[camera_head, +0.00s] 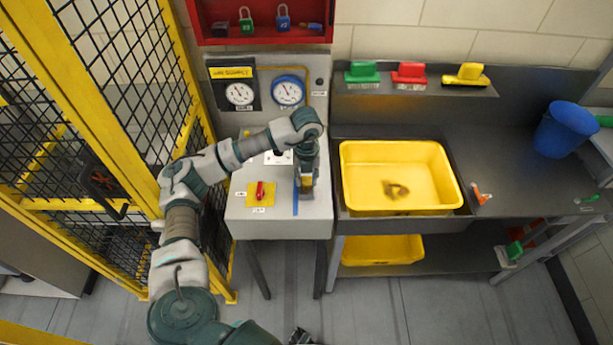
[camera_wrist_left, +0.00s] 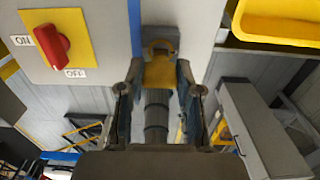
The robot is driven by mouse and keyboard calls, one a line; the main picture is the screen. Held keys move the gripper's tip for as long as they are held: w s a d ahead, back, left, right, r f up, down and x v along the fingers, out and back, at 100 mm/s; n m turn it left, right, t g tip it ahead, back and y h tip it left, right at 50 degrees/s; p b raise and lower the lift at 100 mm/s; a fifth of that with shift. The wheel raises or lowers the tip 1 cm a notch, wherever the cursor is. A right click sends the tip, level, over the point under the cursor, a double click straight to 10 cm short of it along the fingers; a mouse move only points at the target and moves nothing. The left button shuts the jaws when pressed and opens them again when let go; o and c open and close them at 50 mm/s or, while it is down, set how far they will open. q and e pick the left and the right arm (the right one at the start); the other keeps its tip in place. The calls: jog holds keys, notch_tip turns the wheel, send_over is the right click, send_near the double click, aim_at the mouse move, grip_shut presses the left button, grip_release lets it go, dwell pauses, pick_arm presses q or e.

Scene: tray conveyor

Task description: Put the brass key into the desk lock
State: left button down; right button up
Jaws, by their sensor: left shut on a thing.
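My left gripper (camera_head: 306,178) points down over the right part of the grey desk top (camera_head: 275,226). In the left wrist view its two fingers stand on either side of a brass-yellow piece (camera_wrist_left: 160,75), which looks like the brass key, and are shut on it. A grey block with a brass-coloured arch (camera_wrist_left: 160,45) lies just beyond the fingertips; it may be the desk lock. I cannot tell whether the key touches or enters it. A small dark part at the bottom edge of the head view may be my right gripper (camera_head: 301,337); its fingers are unclear.
A red switch (camera_head: 260,190) on a yellow plate lies left of the gripper. A yellow tub (camera_head: 452,190) stands in the sink to the right. Gauges (camera_head: 288,90) and a red padlock cabinet (camera_head: 205,30) are behind. A yellow-framed mesh fence (camera_head: 140,175) borders the left.

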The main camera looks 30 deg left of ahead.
aim_at(306, 176)
pick_arm(q)
jog(key=shift+f+b, duration=0.6)
jog(key=shift+f, duration=0.5)
jog(key=c, duration=0.7)
grip_release()
notch_tip(306, 176, up, 12)
